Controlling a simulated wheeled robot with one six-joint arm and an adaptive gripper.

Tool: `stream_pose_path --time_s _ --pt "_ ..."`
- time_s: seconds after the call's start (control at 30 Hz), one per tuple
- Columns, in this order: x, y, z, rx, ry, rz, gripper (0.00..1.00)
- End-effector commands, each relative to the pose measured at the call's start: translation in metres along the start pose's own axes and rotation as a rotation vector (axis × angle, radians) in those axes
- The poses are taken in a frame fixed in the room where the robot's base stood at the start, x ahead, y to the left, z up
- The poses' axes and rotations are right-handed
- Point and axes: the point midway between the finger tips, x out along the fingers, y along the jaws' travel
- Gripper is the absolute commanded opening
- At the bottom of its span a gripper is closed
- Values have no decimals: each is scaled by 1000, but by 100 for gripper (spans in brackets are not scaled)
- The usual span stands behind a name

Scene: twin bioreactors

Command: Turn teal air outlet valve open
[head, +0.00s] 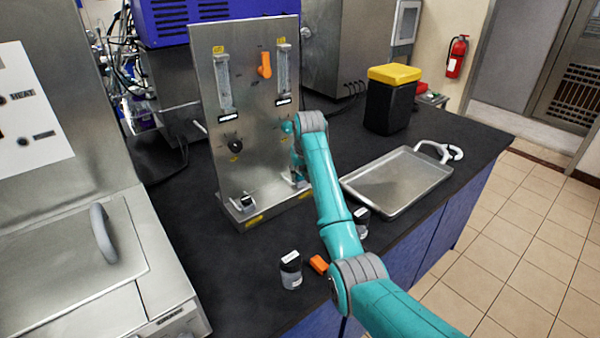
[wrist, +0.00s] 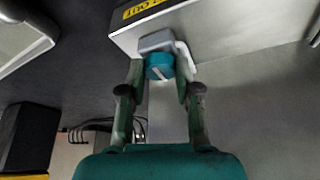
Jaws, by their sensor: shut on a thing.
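The teal air outlet valve (wrist: 159,67) shows in the wrist view as a round teal knob with a pale pointer line, set in a grey bracket at the edge of the metal panel. My gripper (wrist: 160,78) is shut on the knob, with one finger on each side of it. In the head view the steel panel (head: 206,75) stands upright on the dark bench. There my teal arm reaches to the panel's lower right, and it hides the valve and most of my gripper.
The panel also carries an orange handle (head: 264,65), a black knob (head: 235,146) and two flow tubes. A metal tray (head: 398,180) lies right of my arm. A black bin with a yellow lid (head: 392,98) stands behind it. A small bottle (head: 291,270) and an orange piece (head: 318,264) are near the front edge.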

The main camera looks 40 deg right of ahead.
Motion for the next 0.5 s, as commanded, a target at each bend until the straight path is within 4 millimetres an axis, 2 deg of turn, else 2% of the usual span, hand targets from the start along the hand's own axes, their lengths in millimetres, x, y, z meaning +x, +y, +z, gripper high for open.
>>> stream_pose_path --time_s 0.27,0.5 --pt "0 1 0 -61 -1 -25 0" --pt "1 3 0 -214 -1 -90 0"
